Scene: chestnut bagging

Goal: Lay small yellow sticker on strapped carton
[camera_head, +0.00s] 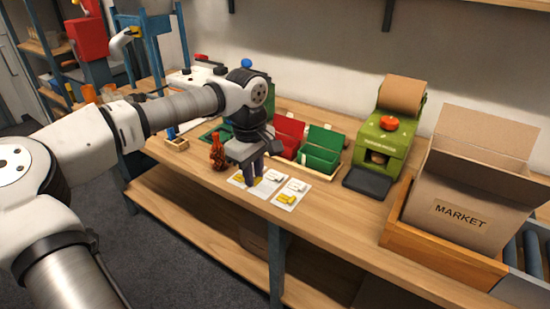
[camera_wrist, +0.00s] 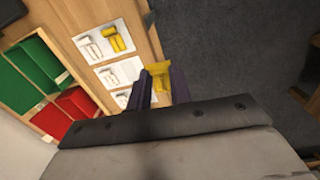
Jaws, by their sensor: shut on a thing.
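My gripper (camera_head: 251,180) points down over the white sticker sheets at the table's front edge. In the wrist view its two dark fingers (camera_wrist: 158,88) are closed on a small yellow sticker (camera_wrist: 157,72), which shows between the tips. In the head view a little yellow shows beside the fingertips. Another yellow sticker (camera_head: 287,199) lies on the right sheet (camera_head: 302,187); it also shows in the wrist view (camera_wrist: 117,38). A brown carton marked MARKET (camera_head: 445,235) stands upright with raised flaps at the far right, well away from my gripper. I cannot make out a strap on it.
A red bin (camera_head: 288,136) and a green bin (camera_head: 320,151) stand behind the sheets. A green machine with a brown roll (camera_head: 384,135) stands between them and the carton. A wooden tray (camera_head: 436,241) surrounds the carton's base. The table front between sheets and tray is clear.

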